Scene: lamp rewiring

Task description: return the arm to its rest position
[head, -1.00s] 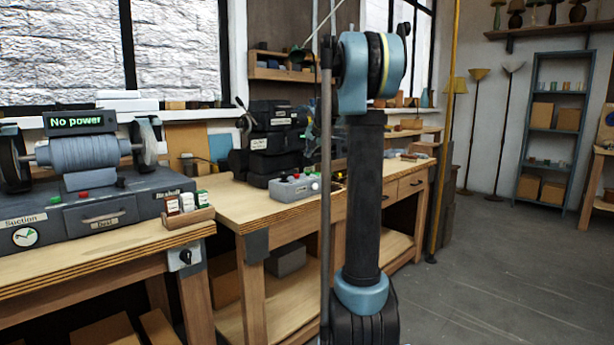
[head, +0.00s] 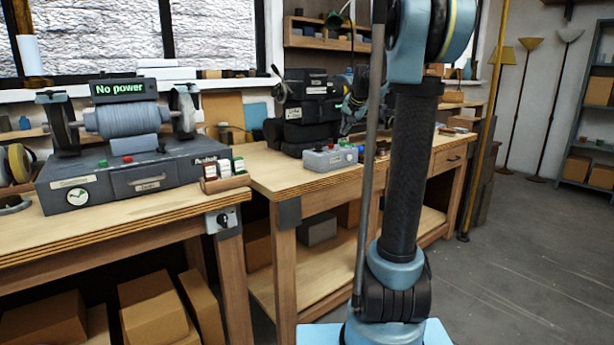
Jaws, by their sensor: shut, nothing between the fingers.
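My arm (head: 410,170) stands upright right of the middle in the head view. Its black upper link rises from a blue and black shoulder joint (head: 395,280) to a blue elbow joint (head: 408,40), cut by the top edge.
A bench (head: 150,222) at left bears a grey machine (head: 125,175) reading "No power". A second bench (head: 285,178), behind my arm, holds a black machine (head: 305,105) and a grey control box (head: 328,158). Open floor (head: 520,260) lies to the right.

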